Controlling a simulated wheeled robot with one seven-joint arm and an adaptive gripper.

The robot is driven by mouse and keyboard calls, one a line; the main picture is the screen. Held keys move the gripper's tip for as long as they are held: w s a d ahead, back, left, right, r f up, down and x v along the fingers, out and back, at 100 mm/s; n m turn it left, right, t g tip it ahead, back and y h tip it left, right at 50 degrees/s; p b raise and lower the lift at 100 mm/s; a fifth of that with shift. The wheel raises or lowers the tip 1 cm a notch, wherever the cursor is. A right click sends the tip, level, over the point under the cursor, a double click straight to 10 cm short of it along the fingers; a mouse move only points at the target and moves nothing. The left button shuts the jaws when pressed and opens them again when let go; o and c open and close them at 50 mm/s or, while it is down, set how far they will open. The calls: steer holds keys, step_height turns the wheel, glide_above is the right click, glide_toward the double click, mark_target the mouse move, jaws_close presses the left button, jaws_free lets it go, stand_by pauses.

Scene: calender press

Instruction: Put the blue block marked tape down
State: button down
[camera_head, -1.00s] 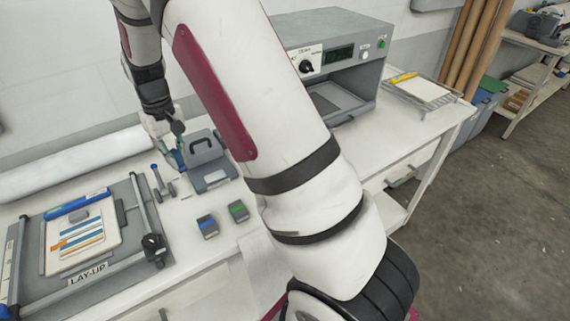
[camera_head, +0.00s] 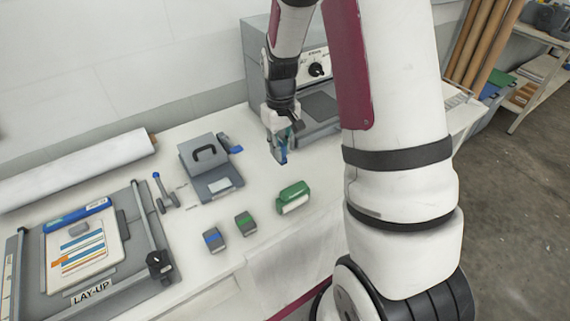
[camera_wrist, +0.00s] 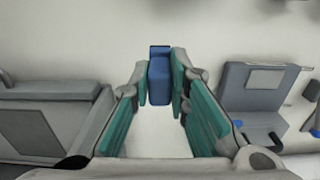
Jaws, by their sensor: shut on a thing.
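My gripper (camera_head: 279,137) is shut on a blue block (camera_wrist: 159,76), which sits between the green-padded fingertips in the wrist view. In the head view the blue block (camera_head: 282,157) shows below the fingers, over the white bench between the grey press and the grey box with a handle. No marking on it can be read. I cannot tell whether its lower end touches the bench. In the wrist view my gripper (camera_wrist: 160,82) has pale bench surface around the block.
The grey press (camera_head: 322,112) stands behind and right. The handled grey box (camera_head: 206,167) is to the left. The lay-up board (camera_head: 85,250) fills the left. Bench around the gripper is bare.

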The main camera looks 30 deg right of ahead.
steer(key=shift+f+p, duration=0.35)
steer(key=shift+f, duration=2.65)
steer(key=shift+f, duration=0.15)
steer(key=c, duration=1.5)
jaws_free()
steer(key=shift+c, duration=0.2)
step_height(320, 180, up, 12)
steer(key=shift+r+b, duration=0.2)
steer(key=shift+b, duration=0.7)
step_height(320, 180, up, 6)
steer(key=t, duration=0.1)
glide_above(281, 163)
steer(key=a, duration=0.2)
steer(key=s+a+r+t, duration=0.2)
steer(key=s+a+r, duration=0.2)
steer(key=s, duration=0.5)
steer(key=s+a+r+t, duration=0.2)
steer(key=s+a+r, duration=0.3)
steer(key=s+r, duration=0.3)
steer(key=shift+s+a+r+t, duration=0.15)
steer(key=shift+s+r+t, duration=0.15)
steer(key=shift+s+r, duration=0.1)
